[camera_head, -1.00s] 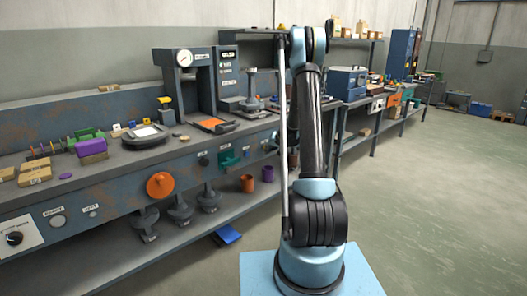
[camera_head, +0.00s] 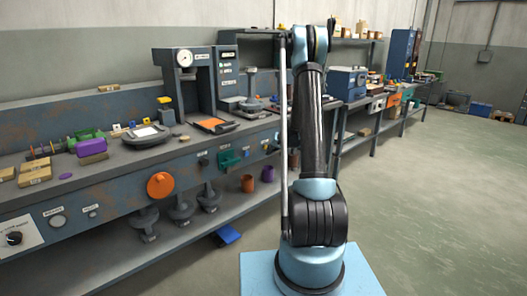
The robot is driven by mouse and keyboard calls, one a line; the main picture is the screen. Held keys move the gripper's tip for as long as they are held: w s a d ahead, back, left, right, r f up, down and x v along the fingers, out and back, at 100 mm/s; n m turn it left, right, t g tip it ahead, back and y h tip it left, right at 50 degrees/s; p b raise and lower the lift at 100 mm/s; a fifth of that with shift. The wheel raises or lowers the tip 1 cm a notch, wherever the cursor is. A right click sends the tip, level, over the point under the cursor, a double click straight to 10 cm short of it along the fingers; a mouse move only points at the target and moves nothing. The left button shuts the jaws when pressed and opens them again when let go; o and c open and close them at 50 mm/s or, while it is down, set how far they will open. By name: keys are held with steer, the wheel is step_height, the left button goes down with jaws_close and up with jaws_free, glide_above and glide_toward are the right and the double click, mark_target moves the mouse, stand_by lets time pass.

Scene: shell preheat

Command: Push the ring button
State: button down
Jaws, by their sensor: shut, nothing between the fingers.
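The front panel of the long blue-grey bench carries a round pale button (camera_head: 57,221) with a ring around it, under a small label at the lower left. A smaller round button (camera_head: 92,214) sits to its right under another label. The labels are too small to read, so I cannot tell for certain which is the ring button. My arm stands upright right of the bench, in the middle of the view. My gripper is not visible; the arm's upper end hides what lies behind it.
A black knob (camera_head: 14,238) on a white plate is at far left. An orange handwheel (camera_head: 160,185) juts from the bench front. A gauge press (camera_head: 184,60) and a purple block (camera_head: 91,147) stand on the bench. Open floor (camera_head: 440,200) lies to the right.

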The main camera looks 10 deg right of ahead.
steer(key=s+d, duration=0.1)
steer(key=s, duration=0.1)
steer(key=s+d, duration=0.2)
stand_by(0.8)
stand_by(0.4)
